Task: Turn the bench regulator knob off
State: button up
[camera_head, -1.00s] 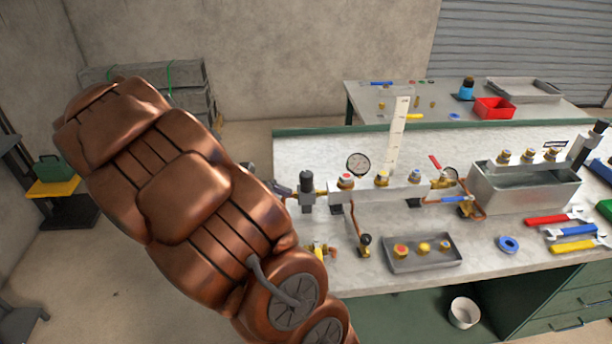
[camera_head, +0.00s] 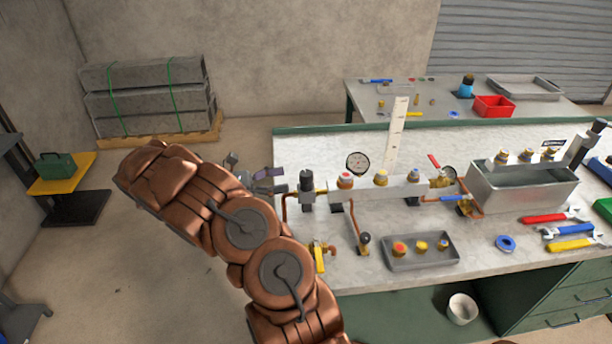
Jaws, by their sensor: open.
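The bench regulator (camera_head: 306,184) stands at the left end of the pale manifold block, with a dark upright knob on top. Its turn position is too small to tell. My gripper (camera_head: 268,181) is just left of the regulator, at about the knob's height in the picture. Its jaws are open, with nothing seen between them. A small gap shows between the jaws and the knob, but the depth between them is hard to judge. My copper-coloured arm hides part of the gripper's base.
The manifold (camera_head: 400,190) carries several brass fittings and a gauge (camera_head: 358,163). A yellow-handled valve (camera_head: 319,257) sits below the regulator, near the bench's front left. A grey tray (camera_head: 395,265) holds several fittings. A metal tank (camera_head: 520,190) stands to the right.

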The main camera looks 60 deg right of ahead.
aim_at(306, 177)
jog(key=shift+p+x, duration=1.25)
jog(key=shift+x, duration=2.65)
jog(key=shift+f, duration=0.1)
jog(key=c, duration=1.2)
